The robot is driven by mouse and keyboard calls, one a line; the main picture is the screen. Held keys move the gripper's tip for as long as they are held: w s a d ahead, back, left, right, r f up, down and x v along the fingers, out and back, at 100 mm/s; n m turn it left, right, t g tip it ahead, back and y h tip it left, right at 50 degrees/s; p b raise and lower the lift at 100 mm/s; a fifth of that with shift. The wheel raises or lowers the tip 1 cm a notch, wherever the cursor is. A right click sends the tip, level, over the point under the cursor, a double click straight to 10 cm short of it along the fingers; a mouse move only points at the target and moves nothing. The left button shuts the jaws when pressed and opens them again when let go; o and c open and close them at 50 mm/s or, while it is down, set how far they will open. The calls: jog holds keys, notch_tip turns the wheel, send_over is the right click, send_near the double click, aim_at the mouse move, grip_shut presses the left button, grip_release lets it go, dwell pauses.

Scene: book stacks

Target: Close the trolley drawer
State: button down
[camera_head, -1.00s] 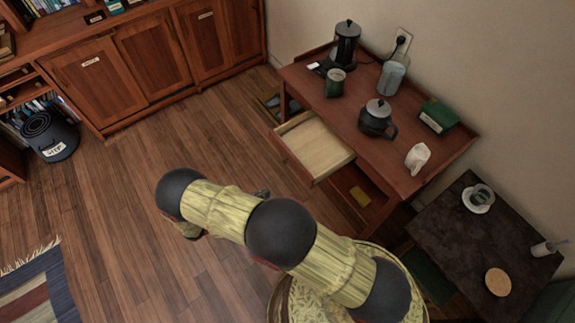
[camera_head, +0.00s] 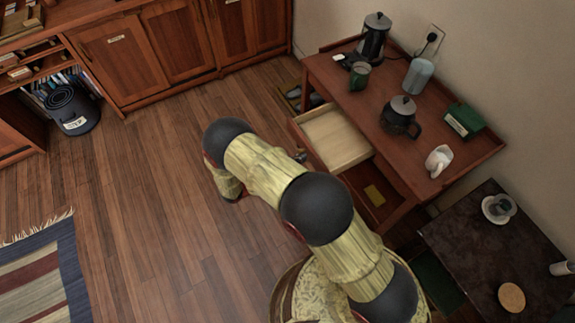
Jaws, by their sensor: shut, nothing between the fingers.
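The wooden trolley (camera_head: 480,152) stands against the right wall. Its drawer (camera_head: 335,137) is pulled out towards the left, and its pale inside is bare and empty. My arm reaches across the floor in front of it. Only a small dark part of my gripper (camera_head: 300,157) shows past the arm, close to the outer face of the drawer front. The rest is hidden behind the arm links. The gripper is shut and holds nothing. I cannot tell whether it touches the drawer front.
On the trolley top stand a coffee maker (camera_head: 374,38), a green mug (camera_head: 360,75), a dark kettle (camera_head: 400,116), a white jug (camera_head: 438,160) and a green box (camera_head: 464,120). A dark table (camera_head: 465,240) stands at the lower right. The floor on the left is open, with a striped rug (camera_head: 40,272).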

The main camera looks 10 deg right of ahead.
jog(key=shift+x, duration=1)
jog(key=shift+d, duration=0.1)
send_over(343, 145)
jog(key=shift+p, duration=0.35)
